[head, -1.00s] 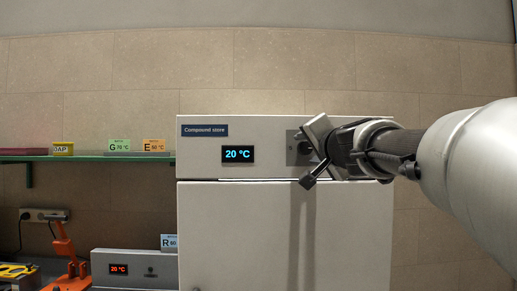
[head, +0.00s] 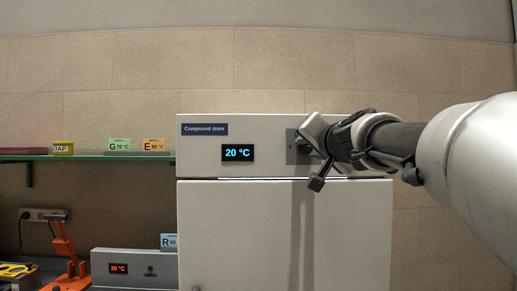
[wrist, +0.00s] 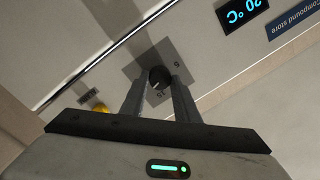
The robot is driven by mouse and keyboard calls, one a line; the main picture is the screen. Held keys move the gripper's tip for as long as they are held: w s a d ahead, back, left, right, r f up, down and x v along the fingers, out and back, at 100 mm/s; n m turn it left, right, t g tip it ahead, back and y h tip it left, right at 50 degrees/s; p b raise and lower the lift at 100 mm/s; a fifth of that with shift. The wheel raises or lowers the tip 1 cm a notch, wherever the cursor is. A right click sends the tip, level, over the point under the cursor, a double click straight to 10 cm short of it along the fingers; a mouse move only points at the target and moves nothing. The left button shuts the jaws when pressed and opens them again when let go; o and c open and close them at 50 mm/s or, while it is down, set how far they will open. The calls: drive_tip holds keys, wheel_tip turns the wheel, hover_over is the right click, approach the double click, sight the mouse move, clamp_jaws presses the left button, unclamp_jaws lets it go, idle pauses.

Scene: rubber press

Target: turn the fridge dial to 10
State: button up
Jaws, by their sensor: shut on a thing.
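The fridge, labelled "Compound store", has a white front (head: 270,230) and a blue display (head: 238,153) that reads 20 °C. The black dial (wrist: 159,79) sits on a grey plate to the right of the display. My gripper (wrist: 158,88) is shut on the dial, with one finger on each side of it in the wrist view. In the head view my gripper (head: 308,146) covers most of the dial and part of its plate.
A green shelf (head: 110,158) at the left holds several labelled cards and boxes. Below it are an orange device (head: 66,250) and a grey unit (head: 150,256) with a red 20 °C display. The fridge front left of my gripper is clear.

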drive_tip(key=n, duration=0.2)
drive_tip(key=n+b, duration=0.1)
drive_tip(key=n, duration=0.2)
drive_tip(key=shift+r+g+h, duration=0.1)
drive_tip(key=shift+g+h, duration=0.2)
drive_tip(key=n+b, duration=0.1)
drive_tip(key=n, duration=0.4)
drive_tip(key=shift+a+h, duration=0.15)
drive_tip(key=shift+h, duration=0.15)
drive_tip(key=n+b, duration=0.1)
drive_tip(key=n, duration=0.4)
drive_tip(key=shift+a+r+h, duration=0.1)
drive_tip(key=shift+h, duration=0.3)
drive_tip(key=shift+n+h, duration=0.3)
drive_tip(key=shift+n, duration=1.9)
drive_tip(key=o, duration=1)
drive_tip(key=shift+o, duration=0.2)
